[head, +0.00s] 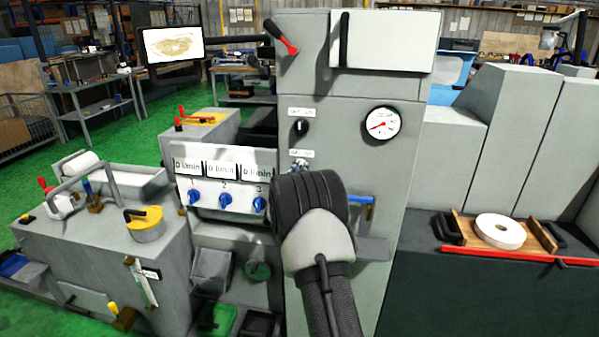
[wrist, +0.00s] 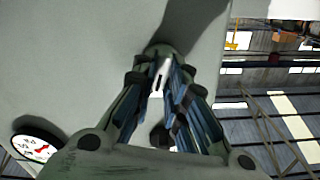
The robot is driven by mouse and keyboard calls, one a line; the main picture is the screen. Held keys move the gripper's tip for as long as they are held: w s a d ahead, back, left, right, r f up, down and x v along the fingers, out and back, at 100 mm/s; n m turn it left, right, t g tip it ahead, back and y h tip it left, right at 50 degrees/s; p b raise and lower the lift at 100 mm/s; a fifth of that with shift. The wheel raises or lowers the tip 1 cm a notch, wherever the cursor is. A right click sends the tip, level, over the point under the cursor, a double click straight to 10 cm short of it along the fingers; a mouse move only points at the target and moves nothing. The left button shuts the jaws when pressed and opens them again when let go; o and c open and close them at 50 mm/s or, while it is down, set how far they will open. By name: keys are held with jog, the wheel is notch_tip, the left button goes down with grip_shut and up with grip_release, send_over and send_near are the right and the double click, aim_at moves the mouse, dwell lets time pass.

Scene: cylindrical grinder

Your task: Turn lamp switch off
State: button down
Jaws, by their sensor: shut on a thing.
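The lamp switch (head: 299,165) appears to be the small silver toggle on the grey machine column, below a white label. Its label is too small to read. In the wrist view, a small silver lever (wrist: 159,76) shows between the fingertips of my gripper (wrist: 164,82). The fingers are shut on it, close to the grey panel. In the head view my own wrist hides the gripper and covers the area just below the switch. I cannot tell which way the lever is tilted.
A black rotary knob (head: 301,127) sits just above the toggle. A round gauge (head: 382,123) is to its right. A red-tipped lever (head: 284,40) is higher up. Blue knobs (head: 225,199) on a flow panel are to the left. A wooden tray (head: 470,229) holds a white wheel at right.

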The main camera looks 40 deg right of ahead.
jog(key=shift+n, duration=1.5)
jog(key=c, duration=1.6)
grip_release()
jog(key=v, duration=1.2)
